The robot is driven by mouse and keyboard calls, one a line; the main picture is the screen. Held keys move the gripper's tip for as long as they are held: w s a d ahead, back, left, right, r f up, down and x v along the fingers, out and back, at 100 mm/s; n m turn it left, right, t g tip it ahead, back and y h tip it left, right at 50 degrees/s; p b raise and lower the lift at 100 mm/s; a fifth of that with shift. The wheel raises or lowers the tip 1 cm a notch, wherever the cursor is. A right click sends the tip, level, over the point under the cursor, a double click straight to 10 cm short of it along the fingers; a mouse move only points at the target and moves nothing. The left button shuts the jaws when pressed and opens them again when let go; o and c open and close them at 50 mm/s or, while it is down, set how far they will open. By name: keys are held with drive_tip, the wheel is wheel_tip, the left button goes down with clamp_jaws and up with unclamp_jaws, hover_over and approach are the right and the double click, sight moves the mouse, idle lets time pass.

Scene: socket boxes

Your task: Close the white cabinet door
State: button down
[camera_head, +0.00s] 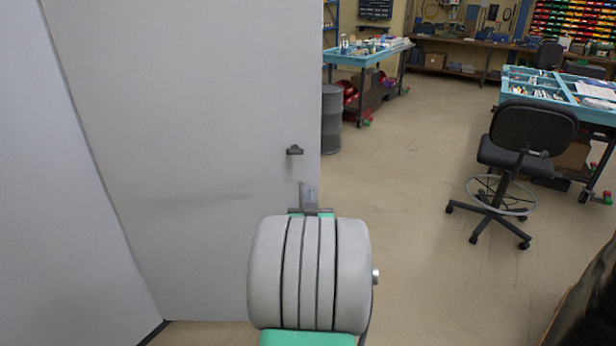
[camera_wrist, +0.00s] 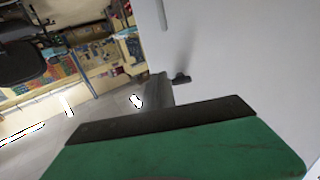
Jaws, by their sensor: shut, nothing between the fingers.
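The white cabinet door (camera_head: 200,120) is a tall plain panel on the left of the head view, with its free edge on the right. It meets another white panel at an angle, so it looks open. A small dark handle (camera_head: 294,151) sits near the free edge. My gripper (camera_head: 309,198) is shut and empty, just below the handle and in front of the door near that edge; I cannot tell whether it touches. In the wrist view the door (camera_wrist: 240,50) fills the right, with the handle (camera_wrist: 181,78) beside my grey fingers (camera_wrist: 160,89).
The other white panel (camera_head: 55,200) stands at the far left. A grey barrel (camera_head: 331,120) and a blue-topped workbench (camera_head: 368,50) stand beyond the door. A black chair (camera_head: 530,130) is at the right. The floor (camera_head: 420,200) between is clear.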

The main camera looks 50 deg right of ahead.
sight(308, 167)
drive_tip(key=p+x, duration=0.2)
drive_tip(key=x, duration=1.1)
drive_tip(key=shift+w+r, duration=0.1)
drive_tip(key=shift+w, duration=0.15)
